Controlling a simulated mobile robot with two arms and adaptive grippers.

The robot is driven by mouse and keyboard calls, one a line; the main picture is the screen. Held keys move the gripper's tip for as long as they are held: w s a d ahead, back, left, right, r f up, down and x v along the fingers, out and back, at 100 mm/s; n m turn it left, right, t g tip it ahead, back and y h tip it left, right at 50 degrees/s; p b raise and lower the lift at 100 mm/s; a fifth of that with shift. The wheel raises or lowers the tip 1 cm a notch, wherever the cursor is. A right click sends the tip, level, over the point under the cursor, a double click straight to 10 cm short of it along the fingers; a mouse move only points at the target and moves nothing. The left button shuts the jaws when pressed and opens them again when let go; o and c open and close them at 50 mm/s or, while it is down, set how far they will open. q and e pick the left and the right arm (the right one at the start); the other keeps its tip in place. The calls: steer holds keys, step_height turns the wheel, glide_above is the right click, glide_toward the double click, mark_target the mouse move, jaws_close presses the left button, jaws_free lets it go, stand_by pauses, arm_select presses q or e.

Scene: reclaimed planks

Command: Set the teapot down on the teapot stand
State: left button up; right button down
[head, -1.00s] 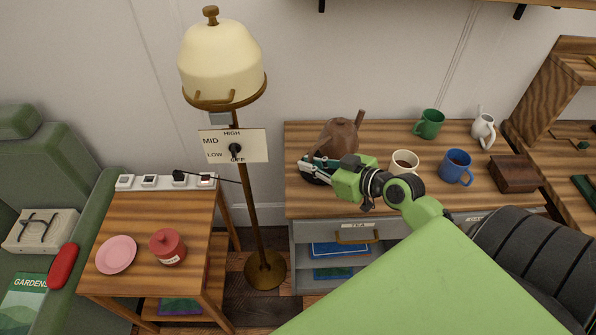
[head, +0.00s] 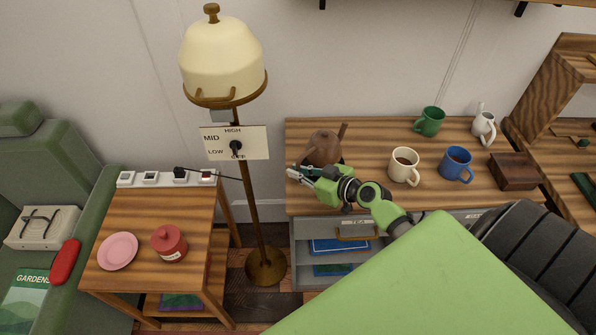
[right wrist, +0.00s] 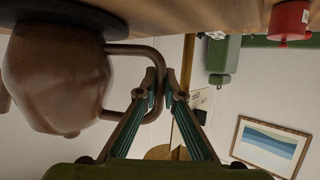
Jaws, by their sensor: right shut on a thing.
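The brown teapot (head: 323,148) is at the left end of the wooden cabinet top, its spout pointing up and right. My right gripper (head: 301,171) is at its near left side, shut on its handle. In the right wrist view, which is upside down, the fingertips (right wrist: 161,84) close around the handle loop, and the teapot body (right wrist: 55,75) is at left. The teapot stand, a dark round disc (right wrist: 72,9), is against the teapot's base there; I cannot tell whether they fully touch. In the head view the teapot and gripper mostly hide the stand. My left gripper is not in view.
A cream mug (head: 404,167), a blue mug (head: 456,165), a green mug (head: 430,122), a white jug (head: 484,128) and a dark wooden box (head: 513,171) stand to the right. A floor lamp (head: 250,210) stands just left of the cabinet.

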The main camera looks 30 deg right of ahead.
steer(key=shift+r, duration=0.1)
steer(key=c, duration=2.6)
jaws_free()
steer(key=shift+f, duration=0.2)
steer(key=o, duration=0.4)
steer(key=shift+o, duration=0.2)
steer(key=shift+r, duration=0.1)
steer(key=shift+r, duration=0.2)
steer(key=b+v, duration=0.2)
steer(key=v, duration=1)
steer(key=shift+b, duration=0.35)
